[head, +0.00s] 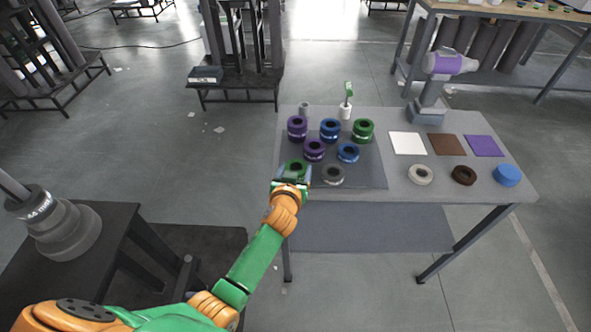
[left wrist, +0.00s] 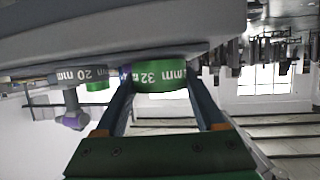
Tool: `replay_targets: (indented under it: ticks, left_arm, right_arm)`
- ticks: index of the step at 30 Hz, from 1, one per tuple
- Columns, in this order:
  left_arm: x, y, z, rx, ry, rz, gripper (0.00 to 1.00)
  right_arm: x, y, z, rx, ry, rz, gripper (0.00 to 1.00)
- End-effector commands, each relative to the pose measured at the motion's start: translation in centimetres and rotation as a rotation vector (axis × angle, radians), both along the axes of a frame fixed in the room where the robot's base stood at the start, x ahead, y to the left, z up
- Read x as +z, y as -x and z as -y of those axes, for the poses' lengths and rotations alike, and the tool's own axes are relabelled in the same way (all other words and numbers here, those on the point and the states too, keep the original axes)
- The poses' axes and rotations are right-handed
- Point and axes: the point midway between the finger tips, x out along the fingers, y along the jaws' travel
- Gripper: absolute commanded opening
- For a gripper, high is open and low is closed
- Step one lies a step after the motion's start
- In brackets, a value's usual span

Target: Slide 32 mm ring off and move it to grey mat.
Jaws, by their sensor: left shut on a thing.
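The green ring marked 32 mm (left wrist: 160,76) sits between the fingers of my left gripper (left wrist: 163,85), which is shut on it. In the head view the green ring (head: 296,166) is at the front left of a dark grey mat (head: 371,172) on the table. My left gripper (head: 293,178) reaches it from the front. Whether the ring is lifted off its support is hidden. My right gripper is not in view.
Purple (head: 297,128), blue (head: 330,129) and green (head: 364,131) rings stand behind. A white mat (head: 407,143), a brown mat (head: 446,144) and a purple mat (head: 484,146) lie to the right, with a pale ring (head: 420,175), brown ring (head: 464,175) and blue piece (head: 508,175) in front.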

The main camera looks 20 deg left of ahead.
Motion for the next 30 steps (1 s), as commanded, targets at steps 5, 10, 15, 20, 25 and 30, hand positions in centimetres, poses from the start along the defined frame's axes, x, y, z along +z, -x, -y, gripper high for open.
replay_targets:
  ticks: [5,10,15,20,25,30]
  left_arm:
    - [0.1,0.0,0.0,0.0,0.0,0.001,1.0]
    - [0.0,0.0,0.0,0.0,0.0,-0.001,1.0]
    - [0.6,1.1,0.2,0.0,0.0,-0.001,1.0]
    - [1.7,3.7,0.6,0.0,0.002,0.0,1.0]
    - [2.5,6.0,0.9,-0.001,0.001,-0.001,1.0]
    - [2.8,6.6,1.0,0.0,0.001,0.001,1.0]
  right_arm:
    - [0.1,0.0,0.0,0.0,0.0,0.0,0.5]
    - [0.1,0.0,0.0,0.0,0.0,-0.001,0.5]
    - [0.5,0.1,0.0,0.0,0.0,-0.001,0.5]
    - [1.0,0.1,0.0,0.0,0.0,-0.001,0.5]
    - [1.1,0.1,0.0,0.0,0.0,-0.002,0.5]
    - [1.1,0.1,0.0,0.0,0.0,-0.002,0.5]
